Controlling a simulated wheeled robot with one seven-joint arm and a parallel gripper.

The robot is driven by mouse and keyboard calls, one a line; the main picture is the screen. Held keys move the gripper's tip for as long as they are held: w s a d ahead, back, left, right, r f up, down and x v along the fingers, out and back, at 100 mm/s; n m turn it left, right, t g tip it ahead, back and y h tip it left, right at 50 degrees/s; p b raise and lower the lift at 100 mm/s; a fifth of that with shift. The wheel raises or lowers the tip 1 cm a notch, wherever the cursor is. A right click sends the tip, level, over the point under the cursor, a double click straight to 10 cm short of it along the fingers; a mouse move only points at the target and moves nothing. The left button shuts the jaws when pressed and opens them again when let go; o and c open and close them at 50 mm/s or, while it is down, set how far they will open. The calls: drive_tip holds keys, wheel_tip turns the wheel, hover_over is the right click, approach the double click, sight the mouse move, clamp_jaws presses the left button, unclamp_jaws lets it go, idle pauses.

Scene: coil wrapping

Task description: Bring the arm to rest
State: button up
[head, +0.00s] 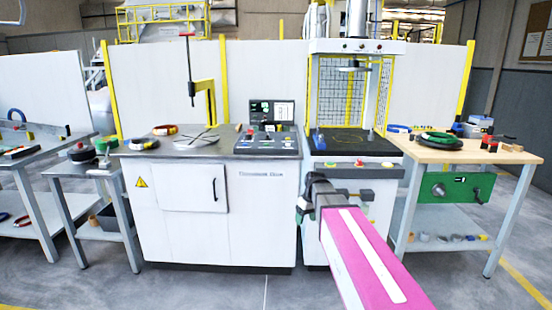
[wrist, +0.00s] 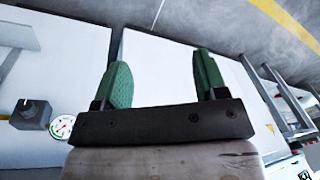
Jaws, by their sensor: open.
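My gripper (wrist: 158,85) shows in the wrist view with its two green fingers spread apart and nothing between them. Beyond the fingers are white cabinet fronts and grey floor. In the head view my pink arm reaches forward from the lower right, and its dark wrist end (head: 312,195) is in front of the press cabinet, below its top.
A white wrapping cabinet (head: 215,238) stands in the middle, with the press (head: 350,165) to its right. A wooden-topped bench (head: 450,155) holding a green coil (head: 438,140) is at right. Side tables (head: 72,170) stand at left. The floor (head: 215,290) in front is clear.

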drive_tip(key=s+d+f+m+h, duration=0.1)
drive_tip(key=s+d+f+m, duration=0.2)
drive_tip(key=s+f, duration=0.3)
drive_tip(key=s+d+f+m, duration=0.3)
drive_tip(key=s+f, duration=0.3)
drive_tip(key=s, duration=0.5)
drive_tip(key=shift+d+f+h, duration=0.15)
drive_tip(key=shift+d+h, duration=0.15)
drive_tip(key=shift+h, duration=0.1)
